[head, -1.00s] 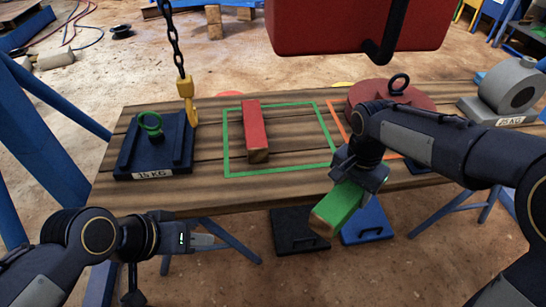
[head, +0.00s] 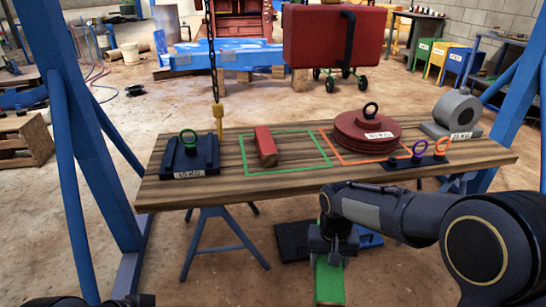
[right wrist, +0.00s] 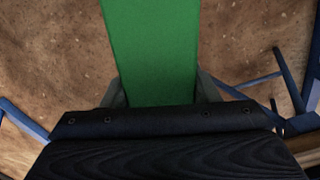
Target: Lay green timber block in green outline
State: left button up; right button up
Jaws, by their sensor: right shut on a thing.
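The green timber block (head: 329,281) is in my right gripper (head: 329,250), which is shut on it. It hangs in front of the table's near edge, lower than the tabletop. The right wrist view shows the green block (right wrist: 150,50) reaching out from between the fingers (right wrist: 160,95). The green outline (head: 247,175) is on the wooden table, left of its middle. A red timber block (head: 266,147) lies inside the green outline, toward its left side. My left gripper is not clearly in view; only a dark part of my left arm shows at the bottom left corner.
The table (head: 400,178) also bears a dark 15 KG weight (head: 190,158), a red disc weight (head: 365,135) at the orange outline (head: 345,160), a grey roll weight (head: 458,108) and a rack with coloured rings (head: 415,160).

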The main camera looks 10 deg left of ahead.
aim_at(298, 148)
jog(key=l+u, duration=0.1)
jog(key=u, duration=1.75)
jog(key=k+l, duration=0.1)
jog(key=l, duration=0.3)
jog(key=k+l+u, duration=0.1)
jog(key=l, duration=0.25)
jog(key=k+l, duration=0.15)
jog(key=l, duration=0.25)
jog(key=k+l+u, duration=0.15)
jog(key=l, duration=0.2)
jog(key=k+l, duration=0.1)
jog(key=l, duration=0.25)
jog(key=k+l+u, duration=0.1)
jog(key=l, duration=0.25)
jog(key=k+l, duration=0.2)
jog(key=l, duration=0.15)
jog(key=i+l+u, duration=0.05)
